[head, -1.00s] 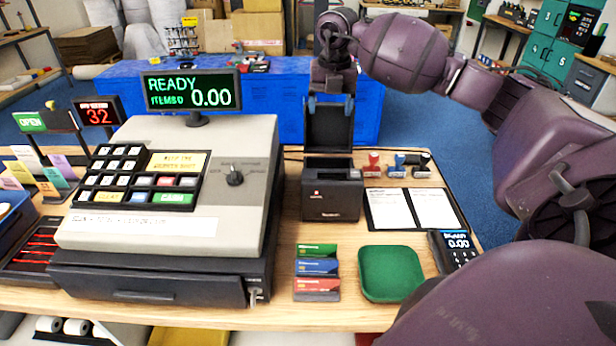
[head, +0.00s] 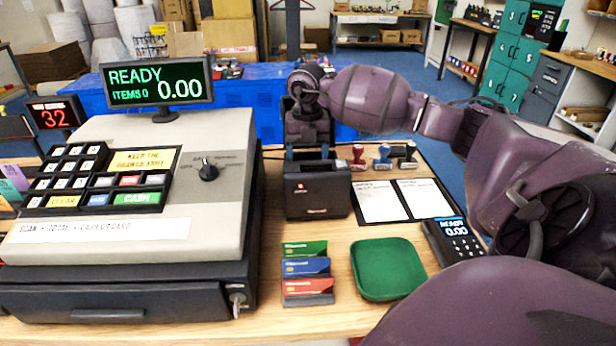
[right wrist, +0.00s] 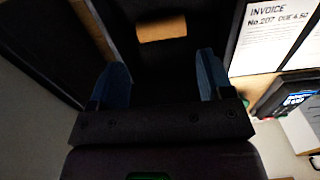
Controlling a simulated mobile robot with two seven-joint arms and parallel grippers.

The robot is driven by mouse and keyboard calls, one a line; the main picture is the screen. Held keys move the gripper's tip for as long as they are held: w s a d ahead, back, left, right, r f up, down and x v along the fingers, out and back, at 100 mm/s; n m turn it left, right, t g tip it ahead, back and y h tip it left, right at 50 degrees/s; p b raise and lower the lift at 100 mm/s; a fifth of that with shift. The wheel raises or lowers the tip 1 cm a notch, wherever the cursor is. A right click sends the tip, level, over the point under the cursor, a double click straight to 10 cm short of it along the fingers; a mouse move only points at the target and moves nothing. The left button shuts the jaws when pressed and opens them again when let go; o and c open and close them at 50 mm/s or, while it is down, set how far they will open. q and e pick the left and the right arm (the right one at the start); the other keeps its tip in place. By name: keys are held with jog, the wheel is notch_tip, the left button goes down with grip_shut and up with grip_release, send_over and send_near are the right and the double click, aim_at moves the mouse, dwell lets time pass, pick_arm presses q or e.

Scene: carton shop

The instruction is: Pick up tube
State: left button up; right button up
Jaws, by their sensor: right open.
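A black printer box (head: 318,190) stands on the wooden counter right of the cash register. My right gripper (head: 305,153) is low over the top of this box, fingers pointing down. In the right wrist view its two blue fingers (right wrist: 162,80) are apart with nothing between them. Ahead of them, inside the dark box, lies a short tan piece (right wrist: 163,27). It looks like a cardboard tube, but the dark picture leaves this unsure. The head view does not show it. My left gripper is not in view.
The cash register (head: 140,190) stands close on the left. Right of the printer are several stamps (head: 383,156) and two paper sheets (head: 402,200). In front are coloured cards (head: 306,268), a green tray (head: 388,269) and a card terminal (head: 455,240).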

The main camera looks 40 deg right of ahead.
jog(key=shift+d+f, duration=0.2)
jog(key=shift+f, duration=2.8)
jog(key=shift+r, duration=0.1)
jog(key=shift+c, duration=0.3)
jog(key=c, duration=0.6)
